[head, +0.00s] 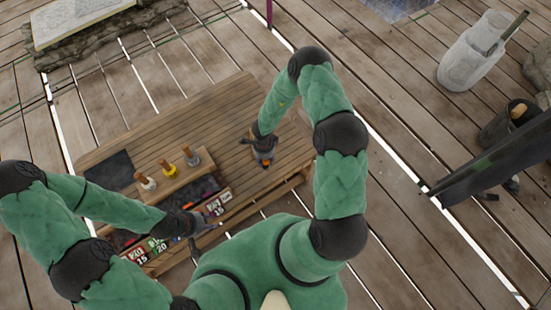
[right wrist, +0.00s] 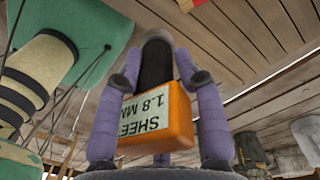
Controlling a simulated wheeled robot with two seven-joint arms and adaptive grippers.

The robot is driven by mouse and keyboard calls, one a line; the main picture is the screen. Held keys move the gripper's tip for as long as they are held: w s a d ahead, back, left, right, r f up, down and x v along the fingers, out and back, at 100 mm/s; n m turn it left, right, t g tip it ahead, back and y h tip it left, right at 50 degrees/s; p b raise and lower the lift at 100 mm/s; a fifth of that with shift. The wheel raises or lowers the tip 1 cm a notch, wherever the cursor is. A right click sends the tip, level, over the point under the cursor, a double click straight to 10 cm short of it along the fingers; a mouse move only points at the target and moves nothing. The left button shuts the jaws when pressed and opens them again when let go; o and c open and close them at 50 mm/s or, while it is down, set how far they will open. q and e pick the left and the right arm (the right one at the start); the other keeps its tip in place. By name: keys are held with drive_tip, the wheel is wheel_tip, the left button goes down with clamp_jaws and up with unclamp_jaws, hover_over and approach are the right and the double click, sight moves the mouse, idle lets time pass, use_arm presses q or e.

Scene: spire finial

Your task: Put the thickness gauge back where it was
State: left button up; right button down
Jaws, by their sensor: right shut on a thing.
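I cannot tell whether the gauge touches the bench.
A dark mat (head: 109,170) lies on the bench's left. Number cards (head: 150,249) and a dark tray (head: 199,192) with a card reading 15 are near the front edge. The bench's back and middle are clear. A white container (head: 470,58) stands on the deck at right.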

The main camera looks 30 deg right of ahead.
drive_tip(key=w+d+f+b, duration=0.1)
drive_tip(key=d+f, duration=0.1)
drive_tip(key=f, duration=0.1)
drive_tip(key=w+d+f+b, duration=0.1)
drive_tip(key=d+f+b, duration=0.1)
drive_tip(key=f, duration=0.2)
drive_tip(key=w+d+f+b, duration=0.1)
drive_tip(key=d+f+b, duration=0.1)
drive_tip(key=f, duration=0.1)
drive_tip(key=shift+d+f, duration=0.15)
drive_tip(key=shift+d, duration=0.2)
drive_tip(key=c, duration=0.8)
unclamp_jaws()
